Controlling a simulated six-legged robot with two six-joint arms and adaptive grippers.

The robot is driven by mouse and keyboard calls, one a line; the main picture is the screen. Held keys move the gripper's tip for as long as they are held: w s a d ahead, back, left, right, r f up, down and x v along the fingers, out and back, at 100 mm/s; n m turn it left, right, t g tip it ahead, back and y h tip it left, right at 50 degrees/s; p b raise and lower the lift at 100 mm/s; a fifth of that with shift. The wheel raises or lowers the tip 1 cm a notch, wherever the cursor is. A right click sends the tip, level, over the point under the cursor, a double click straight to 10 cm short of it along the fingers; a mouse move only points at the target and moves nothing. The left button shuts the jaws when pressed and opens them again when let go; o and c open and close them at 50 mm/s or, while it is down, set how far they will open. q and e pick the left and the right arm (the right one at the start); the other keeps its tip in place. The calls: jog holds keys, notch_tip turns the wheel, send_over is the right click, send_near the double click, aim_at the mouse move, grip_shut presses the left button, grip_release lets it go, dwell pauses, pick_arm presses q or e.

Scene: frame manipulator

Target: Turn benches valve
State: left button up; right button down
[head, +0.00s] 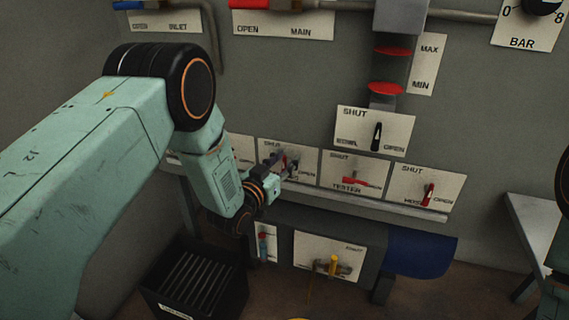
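My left gripper (284,168) is at a white valve plate (268,145) in the row along the wall ledge. The plate reads SHUT and OPEN; its lower name is covered, so I cannot tell whether it is the benches valve. A bit of red handle (284,160) shows beside the fingers. The fingers are small and overlap the handle, so I cannot tell whether they are open or shut, or touching it. Another plate (243,148) to the left is partly hidden behind my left arm. My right gripper is out of view.
To the right are the TESTER valve's red handle (352,182) and the HOSE valve's red handle (428,194). A black-handled valve (376,137) sits above.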

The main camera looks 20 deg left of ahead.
pick_arm(q)
jog(key=shift+c, duration=0.5)
grip_shut()
jog(key=shift+d+m, duration=0.1)
jog(key=shift+m, duration=0.2)
jog(key=m+p, duration=0.1)
jog(key=m, duration=0.1)
jog(key=shift+s+d+m+g+p, duration=0.1)
jog(key=shift+d+m+g+p, duration=0.2)
jog(key=shift+p, duration=0.1)
jog(key=shift+d+f+m+g+y+p, duration=0.3)
jog(key=shift+m+y, duration=0.25)
jog(key=shift+m, duration=1.5)
jog(key=shift+d+f+m+g+y+p, duration=0.15)
jog(key=shift+f+m+y, duration=0.4)
jog(key=shift+m, duration=1.55)
jog(key=shift+d+f+m+g+y+p, duration=0.25)
jog(key=shift+m+y, duration=0.35)
jog(key=shift+m, duration=1.45)
